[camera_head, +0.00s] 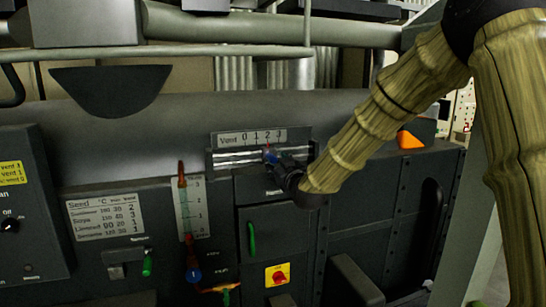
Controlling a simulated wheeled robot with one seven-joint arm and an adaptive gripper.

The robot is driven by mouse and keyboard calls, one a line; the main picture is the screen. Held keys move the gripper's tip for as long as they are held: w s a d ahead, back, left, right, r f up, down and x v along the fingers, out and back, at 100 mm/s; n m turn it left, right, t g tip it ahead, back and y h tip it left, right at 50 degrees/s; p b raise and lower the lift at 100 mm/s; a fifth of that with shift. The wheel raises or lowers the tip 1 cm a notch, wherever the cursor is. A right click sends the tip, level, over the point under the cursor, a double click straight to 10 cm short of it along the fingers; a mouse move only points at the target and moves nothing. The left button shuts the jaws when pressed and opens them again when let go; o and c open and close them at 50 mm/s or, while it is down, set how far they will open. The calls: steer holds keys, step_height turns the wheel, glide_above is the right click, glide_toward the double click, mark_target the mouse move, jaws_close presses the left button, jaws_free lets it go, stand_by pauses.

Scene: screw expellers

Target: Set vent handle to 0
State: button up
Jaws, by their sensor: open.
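The Vent scale (251,138) is a pale strip marked 0 1 2 3 on the dark machine front. Below it runs a light horizontal slot (232,158). A small red and blue part, apparently the vent handle (269,156), shows in this slot, roughly below the 2. My gripper (275,163) comes in from the right and is open, right at the handle. It covers the right part of the slot. Whether its fingers touch the handle or stand around it is too small to tell.
Left of the slot is an upright scale (190,208) with a brown-red pointer and blue end. A green handle (252,239) and a red knob on a yellow plate (278,274) lie below. An orange part (408,140) is at the right. Pipes (228,22) cross above.

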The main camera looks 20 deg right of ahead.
mark_target(274, 161)
steer(key=shift+w+a+p, duration=0.1)
steer(key=shift+w+p, duration=0.65)
steer(key=shift+w, duration=1.9)
jaws_close()
